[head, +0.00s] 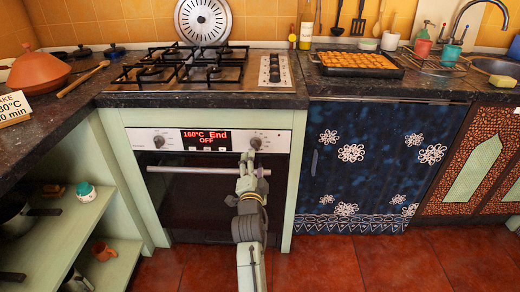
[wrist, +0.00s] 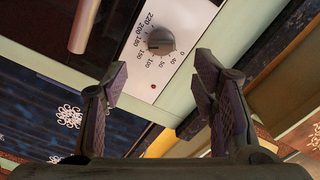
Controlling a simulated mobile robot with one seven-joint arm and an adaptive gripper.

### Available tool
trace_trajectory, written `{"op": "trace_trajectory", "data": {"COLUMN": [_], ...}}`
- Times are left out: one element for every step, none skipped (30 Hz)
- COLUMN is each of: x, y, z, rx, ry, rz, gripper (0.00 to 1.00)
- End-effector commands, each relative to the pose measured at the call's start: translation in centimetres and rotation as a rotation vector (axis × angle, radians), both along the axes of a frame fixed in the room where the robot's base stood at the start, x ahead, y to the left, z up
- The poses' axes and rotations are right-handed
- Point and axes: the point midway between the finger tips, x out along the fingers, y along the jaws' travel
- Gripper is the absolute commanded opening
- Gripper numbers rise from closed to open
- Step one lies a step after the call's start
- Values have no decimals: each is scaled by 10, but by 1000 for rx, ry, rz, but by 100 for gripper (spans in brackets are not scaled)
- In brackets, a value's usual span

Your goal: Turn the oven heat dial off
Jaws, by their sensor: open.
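The oven heat dial (wrist: 160,41) is a dark round knob on a white panel, ringed by printed numbers up to 220. Its mark seems to lie toward the higher-numbered side, not at 0; the exact number is too small to tell. In the head view the dial (head: 256,143) is at the right of the oven's control panel. My gripper (wrist: 162,65) is open and empty, its fingers spread to either side below the dial, apart from it. In the head view my gripper (head: 248,160) is just below the dial, in front of the oven.
A display (head: 206,140) reads "160°C End OFF". A second knob (head: 159,141) is at the panel's left. The oven handle (head: 190,169) runs across below the panel, passing behind my gripper. The worktop edge (head: 200,100) overhangs above. Open floor (head: 330,265) lies to the right.

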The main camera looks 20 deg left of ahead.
Motion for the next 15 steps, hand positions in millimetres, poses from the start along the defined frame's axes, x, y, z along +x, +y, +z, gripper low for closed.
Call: {"op": "trace_trajectory", "data": {"x": [9,15,22,28,34,42,47,53,59,64,68,73,76,79,82], "y": [3,4,7,9,10,13,14,15,17,18,20,21,22,23,24], "z": [4,4,4,4,5,5,4,4,4,4,3,4,3,3,2], "rx": [1,2,2,2,2,2,1,1,1,1,1,2,1,0,0], "ry": [-1,-1,1,0,-1,0,-1,-1,-1,-1,-1,-3,-1,-2,-1], "rz": [0,0,0,0,1,0,0,1,0,1,0,1,1,1,2], "gripper": [53,53,53,53,53,53,53,53,53,53,53,53,53,53,53]}}
